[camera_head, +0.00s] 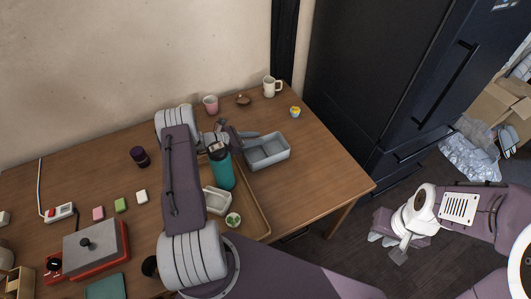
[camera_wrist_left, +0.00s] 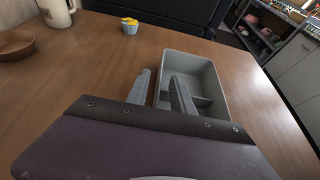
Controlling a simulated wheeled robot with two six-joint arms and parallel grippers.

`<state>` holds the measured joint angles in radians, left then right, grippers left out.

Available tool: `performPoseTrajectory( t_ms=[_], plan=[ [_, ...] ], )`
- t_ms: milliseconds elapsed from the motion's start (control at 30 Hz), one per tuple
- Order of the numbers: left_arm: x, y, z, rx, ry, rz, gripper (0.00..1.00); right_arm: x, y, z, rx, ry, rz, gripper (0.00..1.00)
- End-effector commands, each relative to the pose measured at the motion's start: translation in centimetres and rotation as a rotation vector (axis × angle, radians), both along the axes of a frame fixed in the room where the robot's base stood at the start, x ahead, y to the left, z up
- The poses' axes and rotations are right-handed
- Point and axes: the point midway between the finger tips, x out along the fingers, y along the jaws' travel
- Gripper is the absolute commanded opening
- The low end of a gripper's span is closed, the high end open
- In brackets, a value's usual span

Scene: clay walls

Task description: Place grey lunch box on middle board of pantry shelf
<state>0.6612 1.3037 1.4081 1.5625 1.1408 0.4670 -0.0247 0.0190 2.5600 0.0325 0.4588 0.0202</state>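The grey lunch box (camera_head: 268,152) stands on the wooden table near its right end. It is an open-topped box with a divider, and it also shows in the left wrist view (camera_wrist_left: 205,70). My left gripper (camera_head: 238,136) is at the box's left side. In the left wrist view its fingers (camera_wrist_left: 161,92) are apart, one outside the box's left wall and one over its inside. I cannot tell whether they touch the wall. My right gripper (camera_head: 388,247) hangs over the floor, away from the table; its opening is unclear. The pantry shelf is not clearly identifiable.
A teal bottle (camera_head: 221,168) stands close to my left gripper, by a wooden tray (camera_head: 262,221). A cream mug (camera_head: 270,87), a pink cup (camera_head: 210,104) and a small yellow-topped cup (camera_head: 295,111) stand behind. A dark fridge (camera_head: 375,75) stands beyond the table. Dark shelving (camera_wrist_left: 263,38) shows far off.

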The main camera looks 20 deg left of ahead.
Motion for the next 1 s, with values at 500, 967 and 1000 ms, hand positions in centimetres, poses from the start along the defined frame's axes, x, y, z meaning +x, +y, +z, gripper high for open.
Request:
performPoseTrajectory(
  t_ms=[500, 967, 1000],
  plan=[
    [0.5, -0.46, -0.3, 0.0, 0.001, 0.0, 0.0, 0.0, 0.0, 0.0, 0.0, 0.0, 0.0, 0.24],
    [0.48, -0.44, -0.3, 0.0, 0.001, 0.0, 0.0, 0.0, 0.0, -0.01, 0.0, 0.0, 0.0, 0.24],
    [0.48, -0.44, -0.3, 0.0, 0.001, 0.0, 0.0, 0.0, 0.0, 0.0, 0.0, 0.0, 0.0, 0.24]
  ],
)
